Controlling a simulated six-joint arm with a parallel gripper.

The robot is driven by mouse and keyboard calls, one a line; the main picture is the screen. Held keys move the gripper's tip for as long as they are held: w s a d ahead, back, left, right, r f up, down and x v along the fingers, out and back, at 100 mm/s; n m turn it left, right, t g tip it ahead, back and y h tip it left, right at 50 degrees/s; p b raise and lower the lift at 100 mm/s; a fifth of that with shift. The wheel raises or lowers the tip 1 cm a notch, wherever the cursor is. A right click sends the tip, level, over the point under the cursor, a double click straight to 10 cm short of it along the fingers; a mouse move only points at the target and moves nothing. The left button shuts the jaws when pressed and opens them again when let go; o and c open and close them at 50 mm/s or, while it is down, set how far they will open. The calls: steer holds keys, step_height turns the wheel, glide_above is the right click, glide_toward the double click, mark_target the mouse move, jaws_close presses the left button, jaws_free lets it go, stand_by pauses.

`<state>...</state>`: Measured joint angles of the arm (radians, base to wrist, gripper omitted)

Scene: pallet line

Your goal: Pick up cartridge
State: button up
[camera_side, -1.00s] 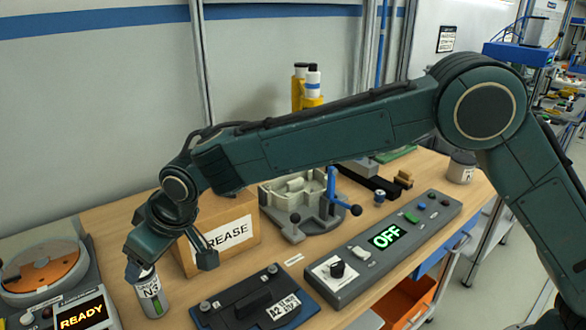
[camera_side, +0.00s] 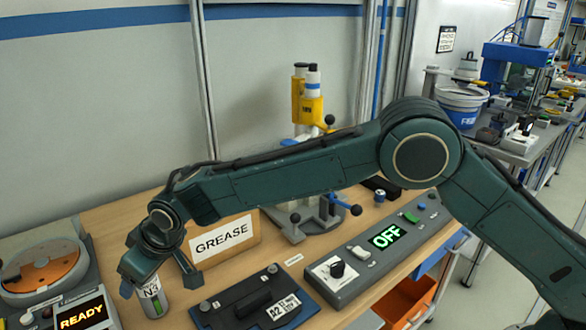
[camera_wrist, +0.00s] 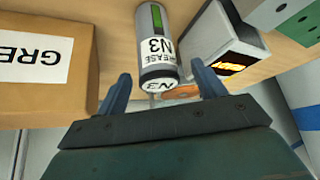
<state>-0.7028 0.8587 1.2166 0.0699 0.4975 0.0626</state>
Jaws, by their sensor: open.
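The cartridge (camera_side: 153,300) is a grey cylinder labelled "GREASE N3", standing on the table at the front left. In the wrist view the cartridge (camera_wrist: 157,45) lies straight ahead, with its label and a green strip facing me. My gripper (camera_side: 160,285) is open, with one finger at the left of the cartridge and the other at the right. In the wrist view my gripper's fingers (camera_wrist: 160,76) frame the cartridge's lower end with gaps on both sides. The cartridge's top is partly hidden by my gripper in the side view.
A cardboard box marked "GREASE" (camera_side: 228,241) stands close on the right of my gripper. A station reading "READY" (camera_side: 82,313) with an orange disc (camera_side: 45,268) is at the left.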

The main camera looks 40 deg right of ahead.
steer(key=shift+x, duration=1.95)
steer(key=shift+w+d, duration=0.1)
steer(key=shift+c, duration=0.3)
steer(key=c, duration=1.1)
